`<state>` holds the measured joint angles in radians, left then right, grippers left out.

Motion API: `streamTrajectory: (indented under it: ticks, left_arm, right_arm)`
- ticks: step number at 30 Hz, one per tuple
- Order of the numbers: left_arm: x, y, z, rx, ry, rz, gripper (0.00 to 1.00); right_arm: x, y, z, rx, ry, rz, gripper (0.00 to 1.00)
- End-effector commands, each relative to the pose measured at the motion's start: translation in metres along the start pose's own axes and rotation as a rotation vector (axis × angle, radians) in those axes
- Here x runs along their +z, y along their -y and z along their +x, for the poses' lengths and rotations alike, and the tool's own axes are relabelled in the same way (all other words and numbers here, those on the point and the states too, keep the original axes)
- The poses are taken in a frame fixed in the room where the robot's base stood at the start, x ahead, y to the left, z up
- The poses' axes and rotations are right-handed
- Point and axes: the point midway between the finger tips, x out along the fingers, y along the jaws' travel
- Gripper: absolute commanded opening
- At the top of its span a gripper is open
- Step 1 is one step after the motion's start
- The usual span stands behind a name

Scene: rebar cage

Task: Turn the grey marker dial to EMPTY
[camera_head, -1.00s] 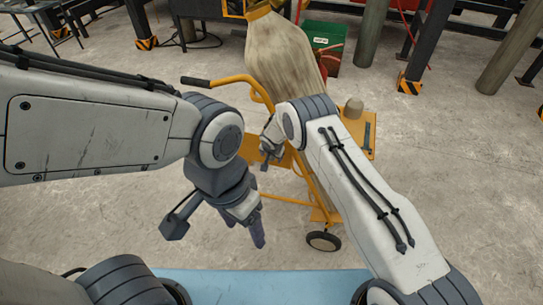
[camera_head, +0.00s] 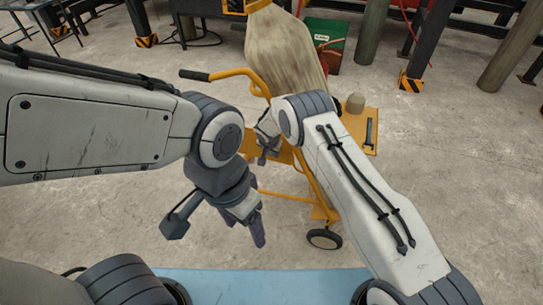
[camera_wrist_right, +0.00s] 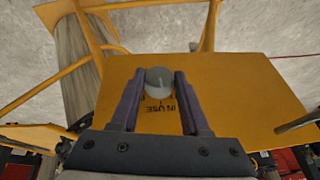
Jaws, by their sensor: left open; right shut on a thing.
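The grey marker dial (camera_wrist_right: 160,82) shows in the right wrist view, on a yellow plate (camera_wrist_right: 236,90) of the cart. The words IN USE are printed on the plate just below it; any other marking is hidden or too small to read. My right gripper (camera_wrist_right: 159,86) has one finger on each side of the dial and is shut on it. In the head view, my right gripper (camera_head: 264,155) is at the cart's yellow plate, and the dial cannot be made out there. My left gripper (camera_head: 258,237) is open and empty, pointing down in front of the cart.
The yellow cart has a handle (camera_head: 195,76), a wheel (camera_head: 324,239) and a side shelf (camera_head: 357,135) with a small beige object and a dark tool. A large wrapped bundle (camera_head: 285,50) stands on it. A green box (camera_head: 326,42) is behind.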

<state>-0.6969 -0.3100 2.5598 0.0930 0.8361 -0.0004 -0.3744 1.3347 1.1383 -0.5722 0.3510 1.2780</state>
Motion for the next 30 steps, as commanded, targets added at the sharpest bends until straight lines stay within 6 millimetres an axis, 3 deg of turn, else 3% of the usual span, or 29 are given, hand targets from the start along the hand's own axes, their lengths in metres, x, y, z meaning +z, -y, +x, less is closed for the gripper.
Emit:
streamTrajectory:
  ticks: [1,12,21,30]
  left_arm:
    - [0.001,0.001,0.019,0.000,0.000,0.000,0.69]
    - [0.005,0.007,0.100,0.000,0.001,0.000,0.69]
    - [0.007,0.010,0.138,0.000,0.000,0.000,0.69]
    - [0.008,0.011,0.156,0.000,0.000,0.000,0.69]
  right_arm:
    - [0.002,0.001,0.008,0.025,-0.004,-0.009,0.00]
    - [0.004,0.006,0.010,0.270,-0.023,-0.115,0.00]
    - [0.003,0.007,0.007,0.409,-0.029,-0.173,0.00]
    - [0.002,0.008,0.004,0.478,-0.032,-0.203,0.00]
